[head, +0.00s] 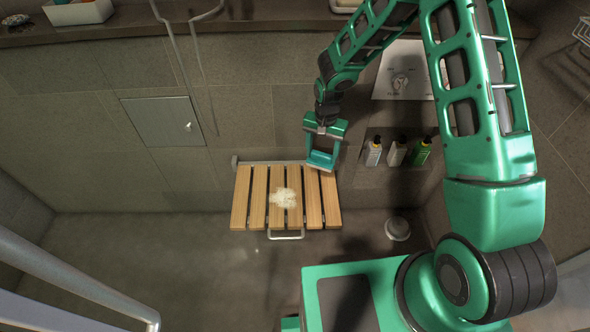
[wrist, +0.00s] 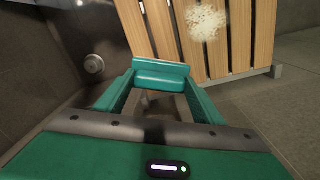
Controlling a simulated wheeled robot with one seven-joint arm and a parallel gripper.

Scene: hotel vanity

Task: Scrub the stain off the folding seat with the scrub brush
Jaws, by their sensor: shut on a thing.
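The folding seat (head: 313,205) is folded down from the wall, with several light wooden slats and a metal frame. A pale, speckled stain (head: 284,197) lies on its middle slats. The stain also shows at the top of the wrist view (wrist: 206,23). My gripper (head: 322,152) is shut on a teal block, the scrub brush (head: 320,161), above the seat's back right corner. In the wrist view the brush (wrist: 160,74) sits between the fingertips, to the lower left of the stain and apart from it. Its bristles are not clearly visible.
A wall niche with several bottles (head: 396,153) is to the right of the seat. A round pale fitting (head: 397,228) is on the floor at right. A metal rail (head: 80,280) crosses the lower left. The floor left of the seat is clear.

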